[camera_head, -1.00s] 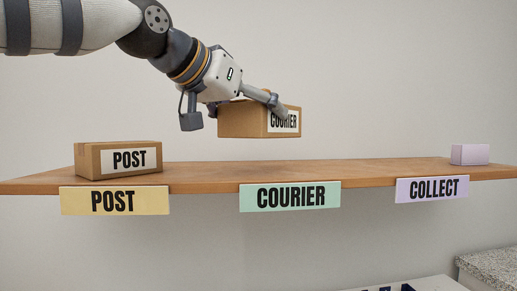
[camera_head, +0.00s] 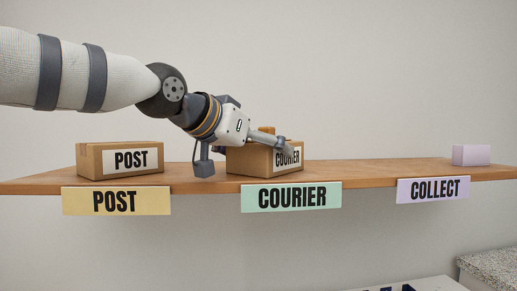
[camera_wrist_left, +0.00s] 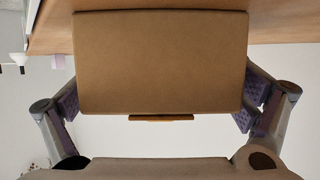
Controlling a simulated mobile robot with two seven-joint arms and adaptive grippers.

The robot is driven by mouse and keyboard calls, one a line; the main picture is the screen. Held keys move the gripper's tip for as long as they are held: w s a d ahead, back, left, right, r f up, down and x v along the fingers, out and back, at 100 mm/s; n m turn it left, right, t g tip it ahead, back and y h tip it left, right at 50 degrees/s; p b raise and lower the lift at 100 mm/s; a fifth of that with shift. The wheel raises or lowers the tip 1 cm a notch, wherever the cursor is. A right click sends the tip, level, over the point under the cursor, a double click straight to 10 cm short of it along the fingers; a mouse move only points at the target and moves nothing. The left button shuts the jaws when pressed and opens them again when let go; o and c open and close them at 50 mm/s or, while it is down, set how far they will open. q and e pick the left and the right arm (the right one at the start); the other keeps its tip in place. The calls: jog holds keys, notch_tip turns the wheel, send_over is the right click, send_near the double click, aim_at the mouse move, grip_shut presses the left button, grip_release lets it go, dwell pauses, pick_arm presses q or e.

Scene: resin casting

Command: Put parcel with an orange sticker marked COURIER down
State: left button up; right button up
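The brown COURIER parcel (camera_head: 250,161) has a white label reading COURIER and a bit of orange (camera_head: 267,130) at its top. It sits at the shelf's surface above the green COURIER sign (camera_head: 291,196), upright; I cannot tell whether its underside fully touches the wood. My left gripper (camera_head: 274,139) reaches in from the left and is shut on it. In the left wrist view the parcel (camera_wrist_left: 160,62) fills the space between the two finger pads, with an orange strip (camera_wrist_left: 160,117) at its near edge. My right gripper is not in view.
The wooden shelf (camera_head: 400,170) also carries a brown POST parcel (camera_head: 119,160) at left above the yellow POST sign (camera_head: 116,201). A small lilac box (camera_head: 471,155) stands at right above the COLLECT sign (camera_head: 433,190). The shelf between the COURIER parcel and lilac box is clear.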

pick_arm(q)
jog(key=shift+r, duration=0.2)
jog(key=v, duration=1.2)
